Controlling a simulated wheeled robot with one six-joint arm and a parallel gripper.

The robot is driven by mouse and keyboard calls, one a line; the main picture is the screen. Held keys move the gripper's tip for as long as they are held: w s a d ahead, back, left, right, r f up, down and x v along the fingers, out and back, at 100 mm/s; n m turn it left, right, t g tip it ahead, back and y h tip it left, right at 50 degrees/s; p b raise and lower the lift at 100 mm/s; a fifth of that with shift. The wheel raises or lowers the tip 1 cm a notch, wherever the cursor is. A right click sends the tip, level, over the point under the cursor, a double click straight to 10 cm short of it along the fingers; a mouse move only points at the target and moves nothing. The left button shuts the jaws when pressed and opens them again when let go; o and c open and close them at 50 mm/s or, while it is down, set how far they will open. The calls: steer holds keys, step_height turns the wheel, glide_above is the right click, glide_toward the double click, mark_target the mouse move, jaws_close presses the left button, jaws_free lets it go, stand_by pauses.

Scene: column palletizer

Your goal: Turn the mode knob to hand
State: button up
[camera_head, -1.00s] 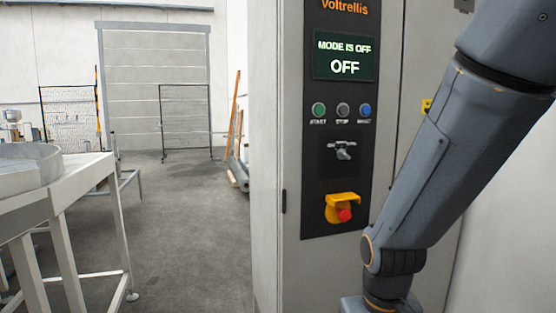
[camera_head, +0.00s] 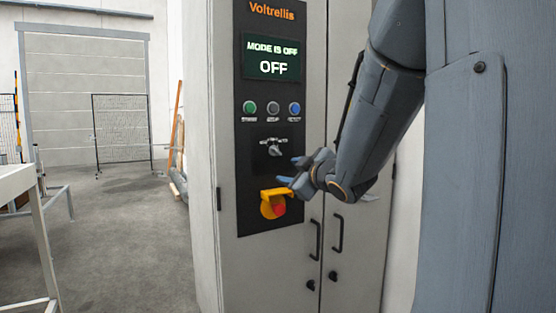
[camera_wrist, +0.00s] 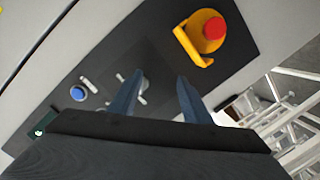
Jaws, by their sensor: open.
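The mode knob (camera_head: 273,147) is a grey metal lever knob on the black panel (camera_head: 254,216), below the row of buttons. The screen (camera_head: 271,58) above reads "MODE IS OFF" and "OFF". My gripper (camera_head: 290,172) is just right of and below the knob, its fingers pointing toward the panel. In the wrist view the knob (camera_wrist: 139,84) lies beyond the fingers, beside the left fingertip and partly covered by it. My gripper (camera_wrist: 160,80) is open and empty there. Whether a finger touches the knob is hard to tell.
A red emergency button (camera_head: 279,209) with a yellow guard sits below the knob, close to my gripper; it also shows in the wrist view (camera_wrist: 214,28). Green, grey and blue buttons (camera_head: 273,108) are above. Cabinet handles (camera_head: 337,233) are lower right. Floor (camera_head: 130,240) at left is open.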

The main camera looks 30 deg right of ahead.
mark_target(279, 152)
steer(key=w+r, duration=0.1)
steer(key=w, duration=0.1)
steer(key=w+r+n+t+y, duration=0.1)
steer(key=w+r, duration=0.1)
steer(key=w, duration=0.1)
steer(key=w+r+n+p, duration=0.1)
steer(key=w, duration=0.1)
steer(key=shift+w+d+r+t, duration=0.1)
steer(key=shift+w+r+t, duration=0.1)
steer(key=shift+t, duration=0.1)
steer(key=shift+s, duration=0.1)
steer(key=shift+c, duration=0.2)
steer(key=c, duration=1)
